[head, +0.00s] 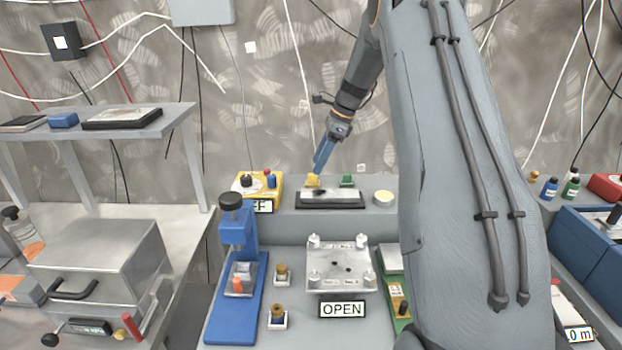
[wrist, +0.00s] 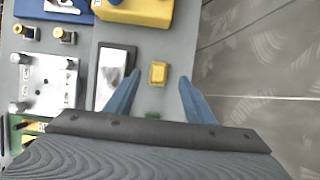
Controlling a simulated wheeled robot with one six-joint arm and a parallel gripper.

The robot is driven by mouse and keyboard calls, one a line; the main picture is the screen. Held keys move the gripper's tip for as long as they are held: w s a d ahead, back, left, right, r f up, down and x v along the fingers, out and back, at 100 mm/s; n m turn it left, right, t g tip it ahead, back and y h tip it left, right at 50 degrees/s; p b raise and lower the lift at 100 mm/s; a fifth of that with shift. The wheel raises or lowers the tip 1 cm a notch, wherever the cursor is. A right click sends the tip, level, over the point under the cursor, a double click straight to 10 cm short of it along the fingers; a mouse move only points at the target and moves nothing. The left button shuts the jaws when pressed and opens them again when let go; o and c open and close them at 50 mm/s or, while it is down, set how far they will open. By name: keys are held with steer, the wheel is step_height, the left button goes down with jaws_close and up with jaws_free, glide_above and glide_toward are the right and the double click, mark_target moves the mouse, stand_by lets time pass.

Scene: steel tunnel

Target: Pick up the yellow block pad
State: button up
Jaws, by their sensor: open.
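The yellow block pad (wrist: 158,73) is a small yellow block on the grey bench in the wrist view. It also shows in the head view (head: 313,180), beside the fingertips, behind the dark-framed tray. My gripper (wrist: 159,77) is open, with one blue finger on each side of the pad in the picture. In the head view my gripper (head: 321,163) points down just above the pad. The gap in height is hard to judge. No contact shows.
A green block (head: 347,181) lies right of the yellow pad. A dark-framed tray (head: 330,204) is in front. A yellow box (head: 240,190) with knobs stands to the left, and a round cream disc (head: 383,198) to the right. The wall is close behind.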

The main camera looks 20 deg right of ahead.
mark_target(313, 175)
steer(key=shift+p+x, duration=1.3)
steer(key=shift+x, duration=1.75)
steer(key=shift+s, duration=0.15)
steer(key=c, duration=1.1)
steer(key=shift+r+b, duration=1.6)
steer(key=shift+r, duration=3.45)
steer(key=shift+c, duration=0.2)
